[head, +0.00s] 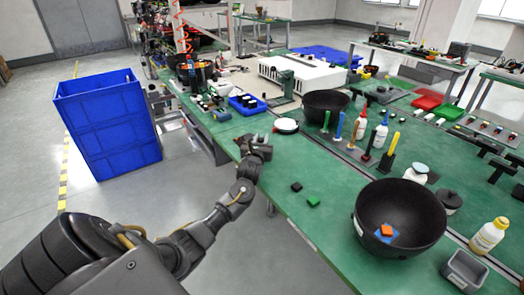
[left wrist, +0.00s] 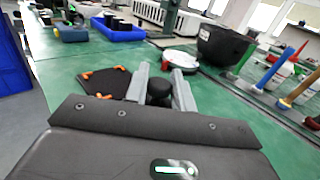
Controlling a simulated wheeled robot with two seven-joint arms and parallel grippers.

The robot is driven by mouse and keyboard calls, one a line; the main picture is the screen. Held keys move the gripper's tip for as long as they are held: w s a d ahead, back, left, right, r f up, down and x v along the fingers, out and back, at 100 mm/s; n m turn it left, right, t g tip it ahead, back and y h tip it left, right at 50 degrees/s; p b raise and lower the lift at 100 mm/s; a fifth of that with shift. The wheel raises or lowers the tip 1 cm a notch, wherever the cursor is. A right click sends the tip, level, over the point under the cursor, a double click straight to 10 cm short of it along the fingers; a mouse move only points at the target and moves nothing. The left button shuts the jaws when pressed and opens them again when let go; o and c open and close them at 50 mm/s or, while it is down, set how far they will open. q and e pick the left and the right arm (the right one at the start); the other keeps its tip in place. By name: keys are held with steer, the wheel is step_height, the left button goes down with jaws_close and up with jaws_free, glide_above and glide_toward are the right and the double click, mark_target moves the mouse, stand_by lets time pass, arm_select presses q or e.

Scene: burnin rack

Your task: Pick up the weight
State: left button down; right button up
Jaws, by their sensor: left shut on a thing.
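My left gripper (head: 262,140) reaches over the near left edge of the green table. In the left wrist view, my gripper (left wrist: 160,88) is shut on a small dark round-topped weight (left wrist: 159,93) between its two grey fingers. The lower part of the weight is hidden by the gripper body. In the head view, the gripper hides the weight. I cannot tell whether the weight touches the table. My right gripper is not in view.
A white round dish (head: 286,126) sits just beyond the gripper. A dark plate with orange corners (left wrist: 106,82) lies left of the fingers. A blue tray (head: 247,104), a black bowl (head: 325,106) and small blocks (head: 313,201) are on the table. A blue crate (head: 108,125) stands left.

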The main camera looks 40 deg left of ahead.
arm_select(q)
steer(key=shift+r, duration=0.1)
stand_by(0.3)
